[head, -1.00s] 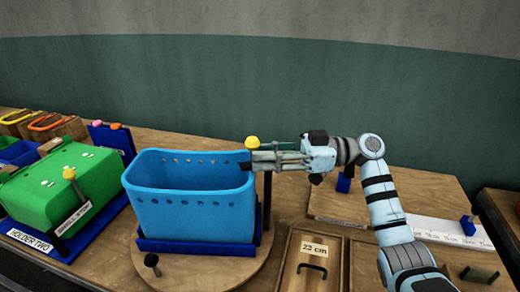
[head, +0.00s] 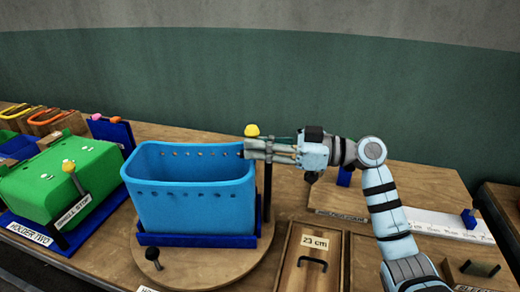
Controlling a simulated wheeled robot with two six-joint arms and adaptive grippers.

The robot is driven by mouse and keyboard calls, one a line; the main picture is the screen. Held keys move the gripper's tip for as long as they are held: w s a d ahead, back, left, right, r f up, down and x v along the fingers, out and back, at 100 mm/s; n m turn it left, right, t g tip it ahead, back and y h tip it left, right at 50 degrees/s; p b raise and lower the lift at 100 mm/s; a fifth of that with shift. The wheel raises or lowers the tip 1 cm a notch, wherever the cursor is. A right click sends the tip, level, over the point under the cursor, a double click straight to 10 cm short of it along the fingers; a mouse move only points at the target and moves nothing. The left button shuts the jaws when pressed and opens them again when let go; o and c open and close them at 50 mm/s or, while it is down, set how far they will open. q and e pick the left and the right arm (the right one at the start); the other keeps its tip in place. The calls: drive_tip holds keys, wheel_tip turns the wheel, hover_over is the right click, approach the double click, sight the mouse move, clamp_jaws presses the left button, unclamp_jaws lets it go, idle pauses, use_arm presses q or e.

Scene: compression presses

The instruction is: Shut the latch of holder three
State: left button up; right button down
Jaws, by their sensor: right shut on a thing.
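A blue bin (head: 195,200) with a row of holes near its rim sits in a dark blue base (head: 200,240) on a round wooden board (head: 245,262). A label at the bottom edge is cut off, so I cannot read the holder's number. At the bin's right side stands a dark latch lever (head: 267,190) with a yellow knob (head: 252,131) at its top. My right gripper (head: 252,148) comes in from the right and is shut on the lever just below the knob. The fingers hide that part of the lever. My left gripper is out of view.
A black knob (head: 153,256) stands on the round board's front.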

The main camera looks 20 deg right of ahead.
drive_tip(key=shift+m+t+h, duration=0.4)
drive_tip(key=shift+m+t, duration=0.2)
drive_tip(key=shift+t, duration=0.2)
drive_tip(key=c, duration=1.7)
unclamp_jaws()
drive_tip(key=shift+d, duration=0.1)
drive_tip(key=v, duration=1.2)
drive_tip(key=shift+r, duration=0.1)
